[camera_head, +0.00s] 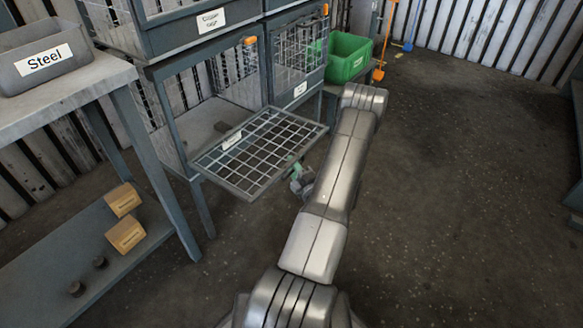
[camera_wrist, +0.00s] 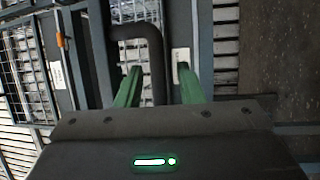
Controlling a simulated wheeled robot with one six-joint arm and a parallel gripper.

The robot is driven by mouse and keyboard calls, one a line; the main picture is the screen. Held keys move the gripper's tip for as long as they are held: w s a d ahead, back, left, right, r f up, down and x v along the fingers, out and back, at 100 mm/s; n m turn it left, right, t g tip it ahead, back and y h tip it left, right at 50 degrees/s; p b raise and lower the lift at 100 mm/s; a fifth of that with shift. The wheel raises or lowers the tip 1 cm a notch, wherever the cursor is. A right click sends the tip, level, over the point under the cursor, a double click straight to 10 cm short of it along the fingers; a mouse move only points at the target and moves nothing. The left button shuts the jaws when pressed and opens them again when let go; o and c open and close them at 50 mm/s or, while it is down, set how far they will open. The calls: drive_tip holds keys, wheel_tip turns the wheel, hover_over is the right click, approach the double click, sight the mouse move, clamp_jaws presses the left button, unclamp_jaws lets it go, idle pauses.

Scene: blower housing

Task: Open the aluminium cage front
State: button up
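A wire-mesh cage front (camera_head: 262,152) in a grey frame is folded down and lies about level, sticking out from the open lower cage (camera_head: 205,125). Its small white label (camera_head: 232,140) is too small to read. My gripper (camera_head: 298,172) is beside and below the panel's right edge, partly hidden by the panel and my arm. In the wrist view, its two green fingers (camera_wrist: 160,87) stand apart. A dark bent bar (camera_wrist: 150,50) shows between and beyond them; I cannot tell whether they touch it.
A closed mesh cage (camera_head: 298,55) stands to the right, then a green bin (camera_head: 347,57). The floor (camera_head: 450,190) at right is clear.

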sight(296, 161)
drive_tip(key=shift+w+a, duration=0.15)
drive_tip(key=shift+w, duration=0.15)
clamp_jaws()
drive_tip(key=shift+g+h, duration=0.3)
drive_tip(key=shift+g, duration=0.1)
wheel_tip(296, 161, up, 5)
drive_tip(key=p, duration=0.3)
drive_tip(key=shift+f, duration=0.1)
unclamp_jaws()
drive_tip(key=shift+s, duration=0.15)
